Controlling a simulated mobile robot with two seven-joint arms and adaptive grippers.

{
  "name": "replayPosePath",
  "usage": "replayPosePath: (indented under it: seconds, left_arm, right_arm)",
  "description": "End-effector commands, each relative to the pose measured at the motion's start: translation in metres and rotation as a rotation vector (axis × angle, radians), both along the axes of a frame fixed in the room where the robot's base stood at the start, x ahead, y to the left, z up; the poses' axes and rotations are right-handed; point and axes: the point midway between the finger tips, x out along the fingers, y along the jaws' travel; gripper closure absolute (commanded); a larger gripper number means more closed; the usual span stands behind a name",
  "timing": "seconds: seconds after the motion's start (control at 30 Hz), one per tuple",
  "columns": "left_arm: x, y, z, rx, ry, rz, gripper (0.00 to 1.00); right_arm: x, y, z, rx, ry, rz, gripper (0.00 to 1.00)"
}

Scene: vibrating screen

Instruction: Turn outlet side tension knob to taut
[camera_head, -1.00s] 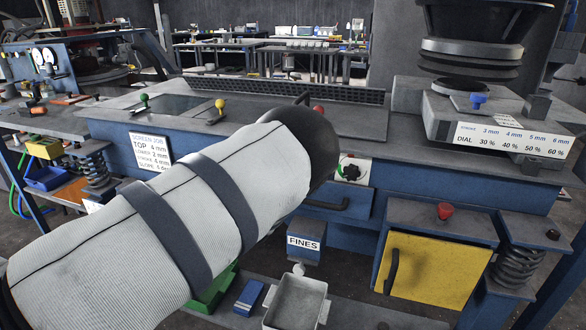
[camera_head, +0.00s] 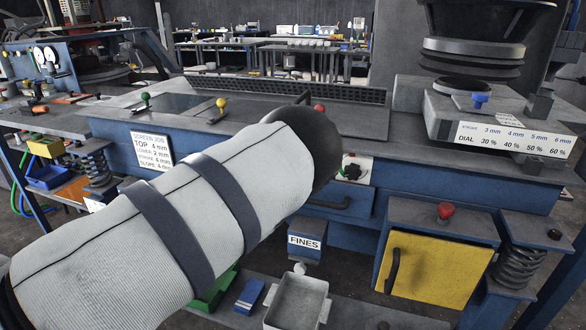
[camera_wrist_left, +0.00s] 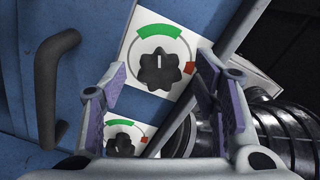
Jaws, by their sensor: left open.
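In the left wrist view a black lobed knob (camera_wrist_left: 160,69) sits on a white dial plate (camera_wrist_left: 186,92) with a green arc and a red mark. Its white pointer line points up toward the green arc. A second black knob (camera_wrist_left: 123,146) with a similar plate is lower left, partly hidden by my gripper. My left gripper (camera_wrist_left: 160,75) is open, its purple-padded fingers on either side of the upper knob in the picture; contact cannot be told. In the head view my left forearm hides the gripper, and a black knob (camera_head: 352,171) shows just right of it. My right gripper is out of view.
A dark handle (camera_wrist_left: 57,88) stands left of the dials in the wrist view, and a black ribbed hose (camera_wrist_left: 285,130) lies at right. In the head view a yellow door (camera_head: 428,271), a red knob (camera_head: 445,211) and a FINES chute (camera_head: 305,240) are nearby.

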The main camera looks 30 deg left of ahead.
Motion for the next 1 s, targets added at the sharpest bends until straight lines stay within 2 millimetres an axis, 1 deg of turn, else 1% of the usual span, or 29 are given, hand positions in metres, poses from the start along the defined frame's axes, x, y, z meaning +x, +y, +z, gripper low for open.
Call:
replayPosePath:
  seconds: [0.07, 0.13, 0.3, 0.4, 0.5, 0.6, 0.67, 1.0]
  left_arm:
    - [-0.006, -0.001, -0.001, 0.000, 0.002, 0.001, 0.45]
    - [-0.019, -0.005, -0.001, -0.001, 0.003, 0.002, 0.45]
    - [-0.065, -0.016, -0.001, 0.001, 0.005, 0.001, 0.45]
    - [-0.089, -0.021, -0.001, 0.001, 0.005, 0.000, 0.45]
    - [-0.106, -0.025, -0.001, -0.001, 0.003, 0.001, 0.45]
    - [-0.114, -0.028, 0.000, 0.000, 0.001, 0.000, 0.45]
    - [-0.117, -0.028, 0.000, 0.000, 0.001, 0.000, 0.45]
    - [-0.116, -0.028, 0.000, 0.000, 0.000, 0.000, 0.45]
  right_arm:
    - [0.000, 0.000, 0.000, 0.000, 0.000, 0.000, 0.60]
    - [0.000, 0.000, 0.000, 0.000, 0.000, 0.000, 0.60]
    - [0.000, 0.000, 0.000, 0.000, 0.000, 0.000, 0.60]
    - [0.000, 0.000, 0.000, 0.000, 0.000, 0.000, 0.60]
    - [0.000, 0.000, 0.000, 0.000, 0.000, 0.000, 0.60]
    - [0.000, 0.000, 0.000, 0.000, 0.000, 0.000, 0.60]
    - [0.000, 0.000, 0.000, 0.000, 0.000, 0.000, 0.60]
    - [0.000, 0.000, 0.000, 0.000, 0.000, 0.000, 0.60]
